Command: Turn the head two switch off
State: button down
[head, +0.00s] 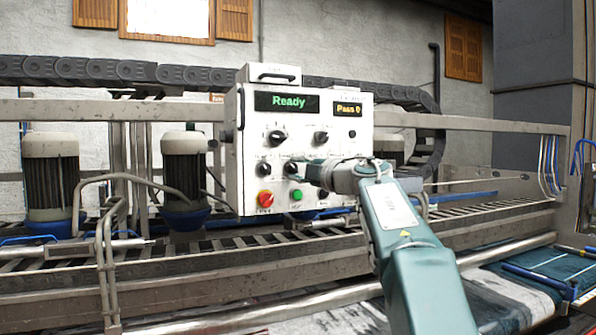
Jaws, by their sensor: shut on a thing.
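The white control panel (240,190) stands upright at the centre, with a green "Ready" display and a yellow "Pass 0" display. Two black rotary switches show in the upper row, a left one (276,137) and a right one (320,138). Two more show in the lower row, one at the far left (263,168) and one just left of my fingertips (291,168). Their labels are too small to read, so I cannot tell which is head two. My gripper (314,172) is at the lower row, shut on a switch knob that its fingers mostly hide.
A red button (265,199) and a green button (297,195) sit just below the lower switches. Metal rails and a bent pipe (101,250) run in front of the machine. Two motors, including one at the left (50,178), stand left of the panel.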

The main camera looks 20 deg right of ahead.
jog(key=shift+w+f, duration=0.1)
jog(key=shift+f, duration=0.15)
jog(key=shift+c, duration=1.8)
grip_release()
jog(key=shift+a, duration=0.1)
jog(key=shift+r, duration=0.1)
jog(key=shift+a, duration=0.1)
jog(key=v, duration=1.2)
